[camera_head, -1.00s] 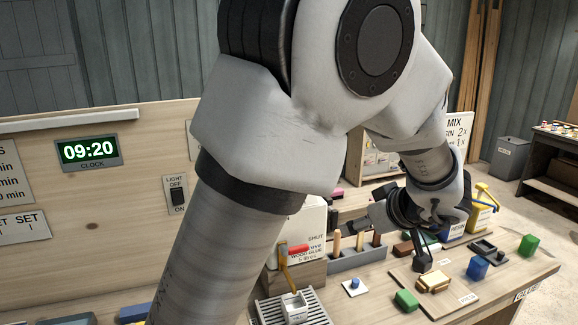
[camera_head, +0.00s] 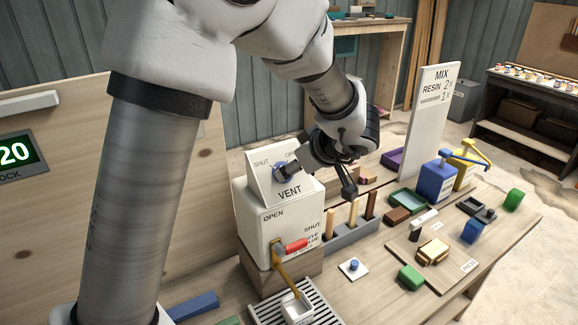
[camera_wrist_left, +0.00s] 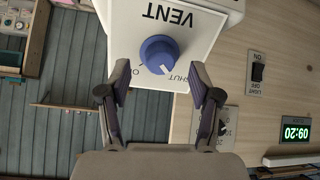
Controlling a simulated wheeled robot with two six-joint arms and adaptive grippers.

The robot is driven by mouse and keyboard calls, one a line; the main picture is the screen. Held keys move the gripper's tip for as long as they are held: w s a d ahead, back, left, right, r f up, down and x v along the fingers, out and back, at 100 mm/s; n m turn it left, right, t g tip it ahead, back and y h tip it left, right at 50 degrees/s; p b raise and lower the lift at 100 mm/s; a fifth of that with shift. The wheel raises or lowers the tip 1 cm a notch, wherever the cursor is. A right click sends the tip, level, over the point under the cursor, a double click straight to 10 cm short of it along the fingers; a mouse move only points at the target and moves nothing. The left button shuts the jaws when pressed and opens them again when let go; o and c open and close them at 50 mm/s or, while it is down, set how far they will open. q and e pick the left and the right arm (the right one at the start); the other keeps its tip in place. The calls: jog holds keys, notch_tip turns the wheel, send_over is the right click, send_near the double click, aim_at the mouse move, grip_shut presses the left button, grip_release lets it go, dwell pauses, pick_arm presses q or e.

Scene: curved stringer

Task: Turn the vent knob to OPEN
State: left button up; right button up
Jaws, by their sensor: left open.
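The vent knob (camera_head: 280,173) is a round blue knob on a tilted white panel (camera_head: 262,187) lettered VENT, with SHUT on the left and OPEN, partly covered, on the right. In the left wrist view the knob (camera_wrist_left: 159,52) appears upside down; its white mark points down and slightly right, towards the SHUT side. My left gripper (camera_head: 317,180) is in front of the panel, one finger overlapping the knob in the head view. In the wrist view its open fingers (camera_wrist_left: 159,75) are either side of the knob's line, with no visible contact. My right gripper is not in view.
Below the panel is a white glue box (camera_head: 256,228) with a red-handled lever (camera_head: 291,246). Upright wooden-handled tools (camera_head: 353,215) stand in a grey rack just right. Blue (camera_head: 434,180) and yellow (camera_head: 463,170) pump bottles stand farther right. The space directly before the knob looks clear.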

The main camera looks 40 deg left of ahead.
pick_arm(q)
jog(key=x, duration=0.4)
jog(key=shift+a+r, duration=0.25)
jog(key=shift+d+r, duration=0.2)
jog(key=shift+d, duration=0.1)
jog(key=shift+c, duration=0.6)
jog(key=shift+s+d+r, duration=0.1)
jog(key=shift+d, duration=0.2)
jog(key=c, duration=1)
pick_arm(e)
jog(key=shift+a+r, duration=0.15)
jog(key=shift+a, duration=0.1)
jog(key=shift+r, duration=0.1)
